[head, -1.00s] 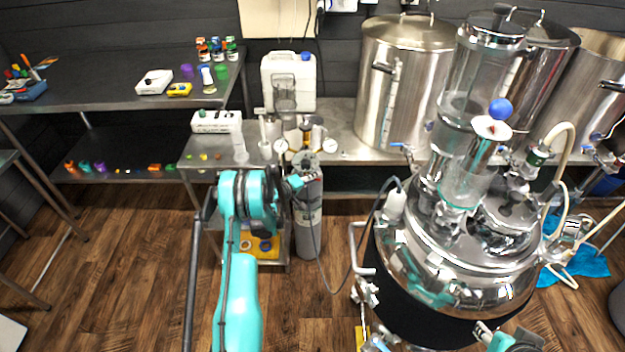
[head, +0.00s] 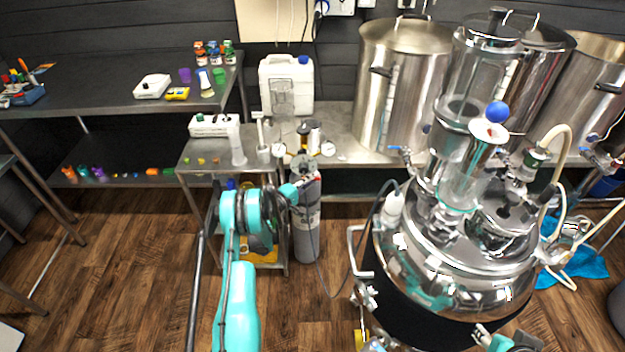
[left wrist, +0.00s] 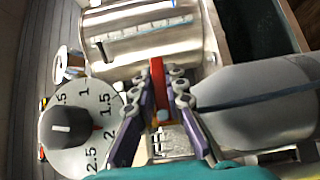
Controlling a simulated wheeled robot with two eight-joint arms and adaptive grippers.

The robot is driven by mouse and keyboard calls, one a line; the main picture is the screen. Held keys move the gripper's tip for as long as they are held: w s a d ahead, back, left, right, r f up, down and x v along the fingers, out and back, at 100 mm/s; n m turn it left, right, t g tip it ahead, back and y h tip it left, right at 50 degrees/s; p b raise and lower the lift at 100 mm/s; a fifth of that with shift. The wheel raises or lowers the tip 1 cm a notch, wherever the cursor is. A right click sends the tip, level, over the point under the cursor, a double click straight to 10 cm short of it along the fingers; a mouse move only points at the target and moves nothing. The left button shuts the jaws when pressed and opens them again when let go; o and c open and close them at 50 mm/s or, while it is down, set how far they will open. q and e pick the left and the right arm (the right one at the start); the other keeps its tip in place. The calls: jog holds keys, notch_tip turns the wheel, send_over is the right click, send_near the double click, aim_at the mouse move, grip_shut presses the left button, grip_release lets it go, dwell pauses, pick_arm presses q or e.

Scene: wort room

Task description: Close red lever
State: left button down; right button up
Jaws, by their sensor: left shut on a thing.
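The red lever (left wrist: 157,78) shows in the left wrist view as a narrow red bar between the fingers of my left gripper (left wrist: 167,80). The fingers are shut on it. In the head view my left gripper (head: 304,183) is at the top of the grey gas cylinder (head: 306,225), and the lever is too small or hidden there. The cylinder also fills the right of the left wrist view (left wrist: 255,105). A round white gauge (left wrist: 78,125) with a dark knob-like centre stands left of the fingers.
A large shiny kettle (head: 455,275) with glass columns stands to the right. A dark cable hangs between cylinder and kettle. Wooden floor (head: 120,270) is open at left.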

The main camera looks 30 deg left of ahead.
pick_arm(q)
jog(key=c, duration=1.5)
grip_release()
jog(key=shift+c, duration=0.2)
